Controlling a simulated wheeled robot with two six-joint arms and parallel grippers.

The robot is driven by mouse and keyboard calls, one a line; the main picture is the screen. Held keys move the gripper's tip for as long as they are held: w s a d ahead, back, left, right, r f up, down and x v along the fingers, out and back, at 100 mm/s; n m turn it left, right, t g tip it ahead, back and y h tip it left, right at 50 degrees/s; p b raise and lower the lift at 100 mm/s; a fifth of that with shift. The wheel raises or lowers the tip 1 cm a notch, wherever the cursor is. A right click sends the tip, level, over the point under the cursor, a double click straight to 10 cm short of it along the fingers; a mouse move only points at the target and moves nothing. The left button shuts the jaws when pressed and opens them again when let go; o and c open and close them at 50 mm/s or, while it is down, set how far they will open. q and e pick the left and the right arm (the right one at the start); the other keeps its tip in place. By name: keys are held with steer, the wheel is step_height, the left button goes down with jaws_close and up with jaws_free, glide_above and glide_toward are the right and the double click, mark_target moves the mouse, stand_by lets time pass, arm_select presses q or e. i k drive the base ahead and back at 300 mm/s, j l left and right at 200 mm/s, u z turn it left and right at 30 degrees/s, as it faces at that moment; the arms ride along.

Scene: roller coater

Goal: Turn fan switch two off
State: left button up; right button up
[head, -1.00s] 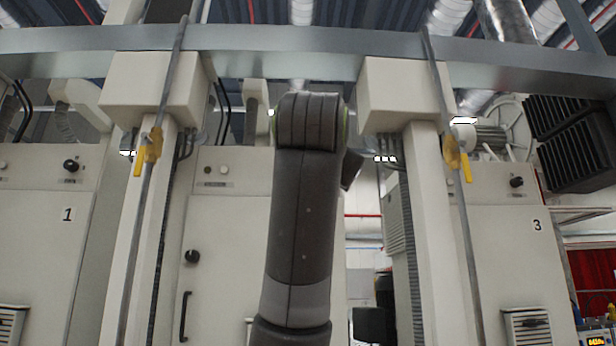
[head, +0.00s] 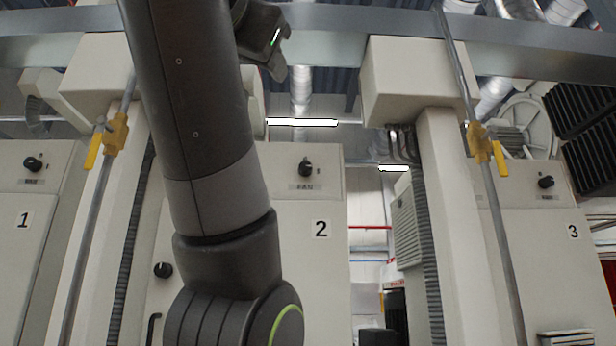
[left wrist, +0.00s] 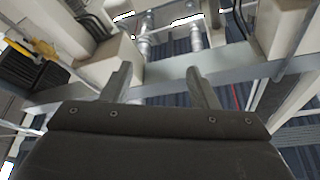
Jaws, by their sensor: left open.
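The fan switch (head: 306,168) is a small black knob above a FAN label on the upper panel of the pale cabinet marked 2 (head: 321,280). Its handle looks about upright in the head view. My left arm crosses the head view left of the knob and covers part of that cabinet. My left gripper (left wrist: 157,75) is open and empty in the left wrist view, its two grey fingers apart, facing the overhead beam. In the head view only part of it shows at the top, above the knob and apart from it. My right gripper is not in view.
A grey overhead beam (head: 330,45) crosses the top. Pale posts with pipes and yellow valve handles (head: 93,150) flank cabinet 2. Cabinets marked 1 (head: 30,270) and 3 (head: 555,270) have similar knobs. A lower black knob (head: 162,270) sits on cabinet 2.

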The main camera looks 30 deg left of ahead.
mark_target(305, 169)
steer(key=i+j, duration=0.25)
steer(key=i, duration=0.2)
steer(key=i+j, duration=0.25)
steer(key=i, duration=0.2)
